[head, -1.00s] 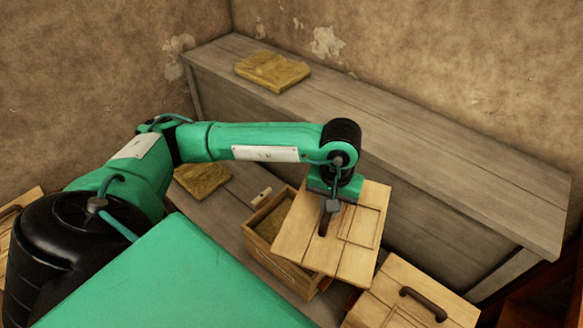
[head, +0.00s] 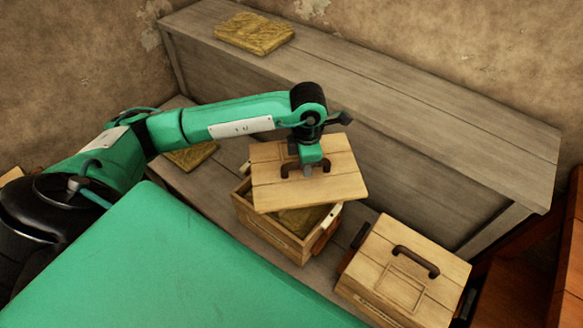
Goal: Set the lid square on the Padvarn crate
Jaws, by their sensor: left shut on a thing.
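A light wooden lid (head: 337,187) with a dark handle (head: 289,172) is held by my left gripper (head: 308,168), which is shut on that handle. The lid is over the back part of an open wooden crate (head: 268,231), turned relative to its rim. The crate's front part stays uncovered and shows yellowish-brown filling (head: 303,219) inside. Whether the lid touches the rim I cannot tell. No name is readable on the crate. My right gripper is not in view.
A closed crate (head: 433,270) with a dark handle on its lid stands close by on the right. A long grey wooden ledge (head: 400,120) rises behind, with a yellowish pad (head: 253,33) on it. Another pad (head: 190,157) lies left of the open crate.

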